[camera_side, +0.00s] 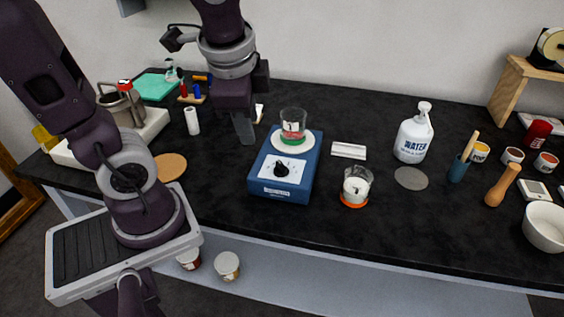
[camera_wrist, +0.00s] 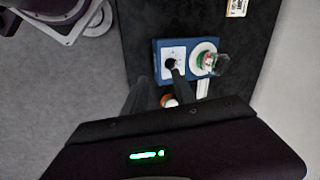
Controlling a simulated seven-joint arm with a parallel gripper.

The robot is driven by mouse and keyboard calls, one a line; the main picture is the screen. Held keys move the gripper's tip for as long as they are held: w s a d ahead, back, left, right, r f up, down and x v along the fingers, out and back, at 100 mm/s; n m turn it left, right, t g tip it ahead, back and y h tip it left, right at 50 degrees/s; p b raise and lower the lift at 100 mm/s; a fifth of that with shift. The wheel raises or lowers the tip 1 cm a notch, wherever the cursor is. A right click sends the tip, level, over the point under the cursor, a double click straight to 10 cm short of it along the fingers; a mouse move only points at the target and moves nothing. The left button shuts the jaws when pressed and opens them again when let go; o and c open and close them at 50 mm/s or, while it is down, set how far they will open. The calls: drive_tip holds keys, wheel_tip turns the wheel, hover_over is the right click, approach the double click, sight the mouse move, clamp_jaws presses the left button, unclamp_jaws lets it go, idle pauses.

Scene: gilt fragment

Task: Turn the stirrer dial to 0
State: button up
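The blue stirrer (camera_side: 312,168) stands on the black bench, and it also shows in the wrist view (camera_wrist: 157,50). Its black dial (camera_side: 281,169) sits on a white panel at the front; the dial also shows in the wrist view (camera_wrist: 172,62). The dial's setting is too small to read. A glass beaker (camera_side: 292,122) with green and red bands stands on the round white plate at the back of the stirrer. My gripper (camera_side: 246,140) hangs to the left of the stirrer in the side view, apart from the dial. In the wrist view its two fingers are spread with nothing between them.
A small jar with an orange base (camera_side: 355,188) stands right of the stirrer, near a white holder (camera_side: 349,151). A water bottle (camera_side: 414,135) is farther right. Bench in front of the stirrer is clear.

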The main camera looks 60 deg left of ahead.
sight(281, 164)
drive_tip(key=w+a+f+m+g, duration=0.1)
drive_tip(key=w+f+m, duration=0.2)
drive_tip(key=f, duration=0.2)
drive_tip(key=w+a+f+m+y, duration=0.1)
drive_tip(key=w+a+f+m, duration=0.1)
drive_tip(key=w+f+m, duration=0.1)
drive_tip(key=w+a+f+m+g, duration=0.1)
drive_tip(key=w+f+m, duration=0.2)
drive_tip(key=f+m, duration=0.2)
drive_tip(key=shift+w+a+f+g+y, duration=0.1)
drive_tip(key=shift+w+f+g+y, duration=0.1)
drive_tip(key=shift+f, duration=0.55)
drive_tip(key=shift+w+a+f+g+y, duration=0.1)
drive_tip(key=shift+w+f, duration=0.05)
drive_tip(key=shift+f, duration=0.55)
drive_tip(key=shift+a+f, duration=0.2)
drive_tip(key=shift+f, duration=0.3)
clamp_jaws()
